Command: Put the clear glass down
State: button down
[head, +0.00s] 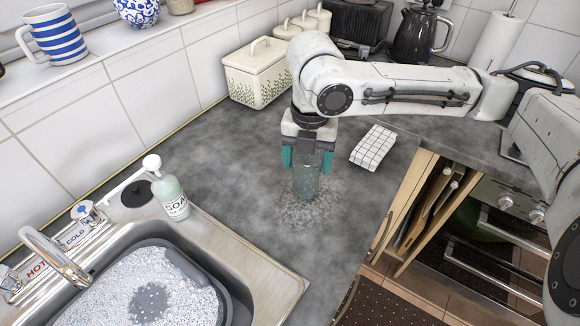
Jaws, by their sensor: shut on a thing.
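The clear glass (305,184) is upright between the teal fingers of my gripper (307,160), in the middle of the head view. The gripper points down and is shut on the upper part of the glass. The glass is at or just above the grey countertop (240,180); I cannot tell whether its base touches. A speckled, wet-looking patch (306,214) shows on the counter around and in front of its base.
A soap bottle (171,194) stands by the sink (265,297), which holds a grey basin of suds (140,290). A folded checked cloth (373,147) lies to the right. A cream bread bin (258,75) stands behind.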

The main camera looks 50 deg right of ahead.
jog(key=shift+d+f, duration=0.2)
jog(key=shift+f, duration=0.05)
jog(key=shift+f, duration=0.2)
jog(key=shift+c, duration=0.3)
grip_release()
jog(key=shift+r, duration=0.1)
notch_tip(320, 180, up, 12)
dwell(0.3)
